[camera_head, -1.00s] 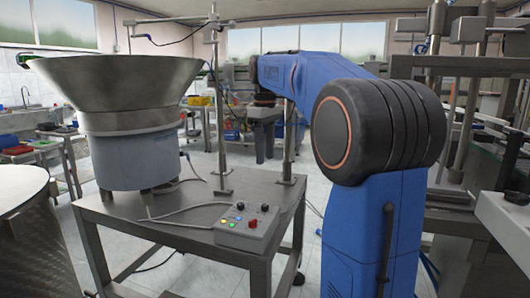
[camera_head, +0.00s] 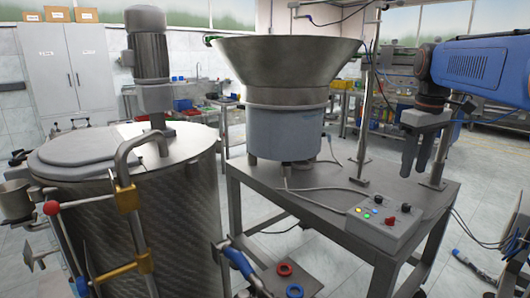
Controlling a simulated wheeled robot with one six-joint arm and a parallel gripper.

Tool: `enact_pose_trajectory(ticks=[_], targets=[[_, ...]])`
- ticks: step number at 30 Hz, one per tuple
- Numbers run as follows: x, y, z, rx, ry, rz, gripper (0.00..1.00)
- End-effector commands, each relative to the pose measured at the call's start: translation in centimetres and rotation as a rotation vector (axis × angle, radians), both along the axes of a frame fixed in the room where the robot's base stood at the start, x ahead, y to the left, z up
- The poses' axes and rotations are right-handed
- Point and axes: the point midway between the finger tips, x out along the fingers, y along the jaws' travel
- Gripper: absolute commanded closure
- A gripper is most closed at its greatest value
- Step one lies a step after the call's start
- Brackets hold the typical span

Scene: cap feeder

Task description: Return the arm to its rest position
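My blue arm (camera_head: 470,68) reaches in from the right edge. My gripper (camera_head: 416,172) hangs from its end and points down, in front of the metal posts at the right of the feeder table. Its two dark grey fingers look apart with a narrow gap, and I see nothing held between them. The gripper appears to be above the level of the tabletop, near its right back corner. The rest of my arm is outside the picture.
The bowl feeder (camera_head: 290,70) and a control box with coloured buttons (camera_head: 384,219) stand on the metal table (camera_head: 310,205). A large steel tank (camera_head: 150,215) with clamps and pipes fills the left. Red and blue rings (camera_head: 285,269) lie low between them.

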Motion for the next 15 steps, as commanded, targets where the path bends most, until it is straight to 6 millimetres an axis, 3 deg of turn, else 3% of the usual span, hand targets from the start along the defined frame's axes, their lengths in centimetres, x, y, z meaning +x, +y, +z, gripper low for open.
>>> enact_pose_trajectory(ticks=[6,15], targets=[[-5.6,3.7,-3.4,0.001,-0.074,-0.079,0.61],[-13.1,7.5,-9.6,0.027,-0.178,-0.191,0.61]])
